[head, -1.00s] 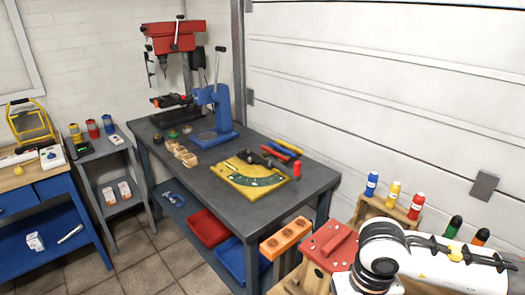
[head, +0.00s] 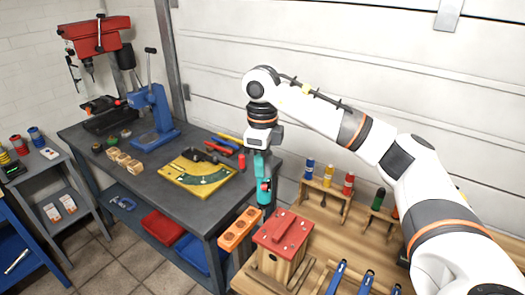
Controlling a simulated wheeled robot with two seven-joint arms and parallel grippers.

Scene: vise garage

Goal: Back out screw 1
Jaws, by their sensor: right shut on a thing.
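My right gripper (head: 262,152) hangs down from its arm at the middle of the head view. It is shut on a teal tool with a red part (head: 264,188), which looks like a hand-held driver. The tool is held upright, above and to the left of a wooden box with a red lid (head: 285,232), like a birdhouse. The tool's lower end appears apart from the lid. My left gripper is not in view.
The box stands on a wooden bench (head: 325,222). An orange block with holes (head: 239,229) is to its left. Coloured bottles (head: 328,175) stand in a wooden rack behind. Blue-handled tools (head: 337,277) lie at the front. A dark table (head: 150,180) with a blue press is on the left.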

